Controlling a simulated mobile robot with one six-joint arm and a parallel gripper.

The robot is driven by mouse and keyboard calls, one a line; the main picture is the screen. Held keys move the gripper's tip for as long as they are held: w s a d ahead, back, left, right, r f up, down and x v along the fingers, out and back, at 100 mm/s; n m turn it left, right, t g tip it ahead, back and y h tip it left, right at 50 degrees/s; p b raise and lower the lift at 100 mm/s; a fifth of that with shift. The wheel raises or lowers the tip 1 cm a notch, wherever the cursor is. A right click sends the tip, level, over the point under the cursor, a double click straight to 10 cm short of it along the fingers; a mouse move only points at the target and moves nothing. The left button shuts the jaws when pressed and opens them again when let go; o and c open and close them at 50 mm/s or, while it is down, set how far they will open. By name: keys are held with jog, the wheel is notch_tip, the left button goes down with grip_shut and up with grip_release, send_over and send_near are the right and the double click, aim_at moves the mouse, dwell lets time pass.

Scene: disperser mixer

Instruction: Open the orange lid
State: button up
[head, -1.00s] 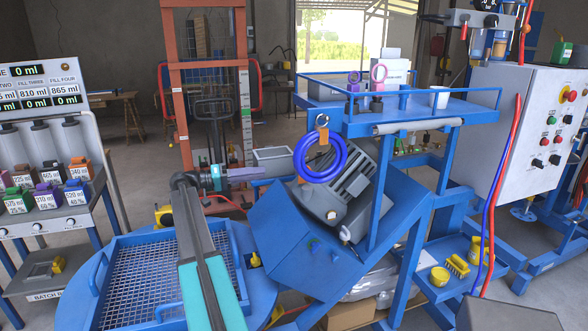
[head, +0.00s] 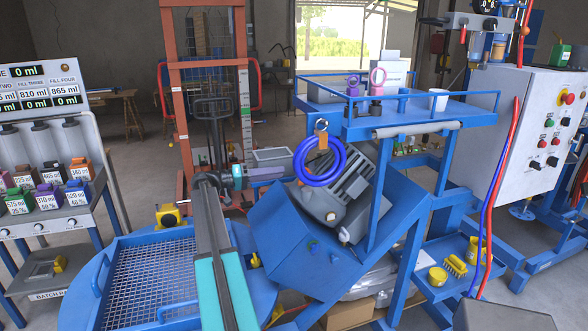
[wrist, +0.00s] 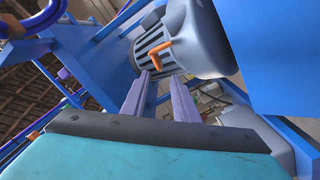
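A small orange part (head: 322,142) shows at the blue ring in front of the grey motor in the head view. In the wrist view an orange L-shaped piece (wrist: 156,47) lies against the motor's ribbed end. I cannot tell whether either is the orange lid. A box with an orange top (head: 78,161) stands in the rack at the left. My gripper (head: 282,173) points right, left of the motor and above the blue tilted guard. In the wrist view its two lavender fingers (wrist: 160,98) are apart with nothing between them, short of the motor.
The blue ring (head: 320,162) hangs close to the right of my gripper. The grey motor (head: 352,190) and blue guard (head: 300,240) sit in a blue frame. A round blue table with a mesh grate (head: 150,280) lies below my arm. An orange lifting mast (head: 168,90) stands behind.

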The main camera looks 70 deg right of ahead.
jog(key=shift+p+x, duration=1.1)
jog(key=shift+x, duration=2.5)
grip_shut()
